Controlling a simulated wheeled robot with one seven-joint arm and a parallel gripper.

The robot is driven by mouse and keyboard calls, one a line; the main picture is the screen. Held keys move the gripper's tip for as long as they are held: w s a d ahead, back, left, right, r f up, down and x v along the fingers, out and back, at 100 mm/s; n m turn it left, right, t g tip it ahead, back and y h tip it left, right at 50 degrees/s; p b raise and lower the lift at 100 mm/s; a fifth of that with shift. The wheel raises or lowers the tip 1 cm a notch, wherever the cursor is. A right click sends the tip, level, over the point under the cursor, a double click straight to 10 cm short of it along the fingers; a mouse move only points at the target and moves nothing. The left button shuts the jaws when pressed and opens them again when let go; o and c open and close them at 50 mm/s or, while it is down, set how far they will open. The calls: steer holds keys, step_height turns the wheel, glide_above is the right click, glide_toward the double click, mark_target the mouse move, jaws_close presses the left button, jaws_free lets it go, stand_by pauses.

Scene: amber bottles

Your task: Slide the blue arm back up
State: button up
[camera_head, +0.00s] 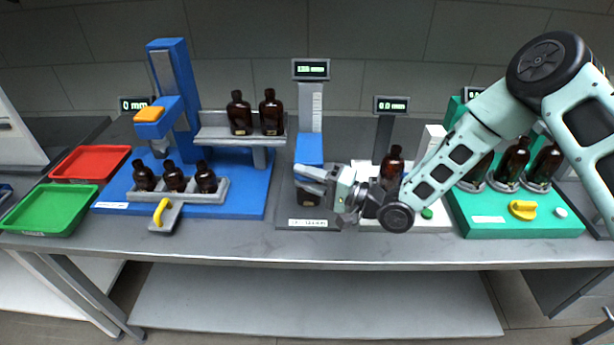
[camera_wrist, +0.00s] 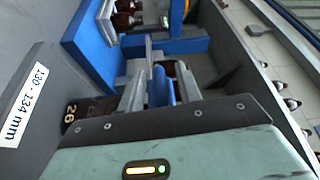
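The blue arm (camera_head: 309,150) sits low on the upright grey scaled column (camera_head: 317,105) of the middle station. A dark amber bottle (camera_head: 307,197) stands under it, partly hidden by my gripper. My gripper (camera_head: 306,179) reaches in from the right at the lower part of the blue arm. In the wrist view the blue arm's front piece (camera_wrist: 160,88) lies between my two grey fingers (camera_wrist: 160,80) and fills the gap between them. The bottle's dark side with a "26" mark (camera_wrist: 72,115) shows beside the fingers.
A display (camera_head: 311,69) tops the column. Left stands a blue station (camera_head: 235,195) with bottles on a shelf and in a rack. Another amber bottle (camera_head: 391,168) stands close behind my wrist. A green station (camera_head: 480,215) is at the right; red (camera_head: 92,162) and green (camera_head: 50,208) trays are far left.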

mark_target(307, 158)
steer(key=shift+c, duration=0.3)
jaws_close()
steer(key=shift+r+p, duration=0.55)
steer(key=shift+r, duration=2.5)
steer(key=shift+o, duration=0.3)
jaws_free()
steer(key=shift+r, duration=0.1)
steer(key=shift+f, duration=0.2)
